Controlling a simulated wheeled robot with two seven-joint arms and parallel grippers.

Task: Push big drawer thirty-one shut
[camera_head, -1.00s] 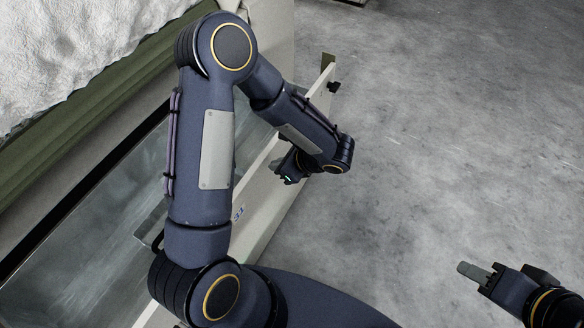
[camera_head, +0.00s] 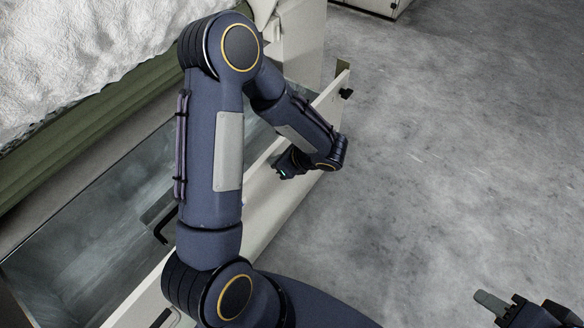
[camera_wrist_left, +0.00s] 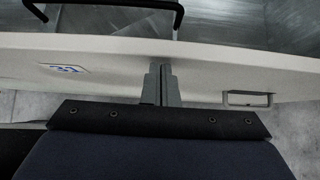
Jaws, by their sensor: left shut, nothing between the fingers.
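Big drawer thirty-one (camera_head: 262,215) is pulled out, its pale front panel running diagonally beside my left arm in the head view. My left gripper (camera_head: 283,170) is at the outer face of the front. Its fingers (camera_wrist_left: 161,72) are shut and empty, tips at the panel between label and handle; I cannot tell whether they touch. My right gripper (camera_head: 482,297) is at the lower right, away from the drawer; its jaw state is unclear.
The drawer's grey metal interior (camera_head: 100,225) is open behind the front, with a black bar (camera_head: 160,232) inside. White fluffy fibre (camera_head: 80,50) lies above a green edge at upper left. Grey concrete floor (camera_head: 450,150) is clear on the right. A pale cabinet (camera_head: 375,5) stands at the top.

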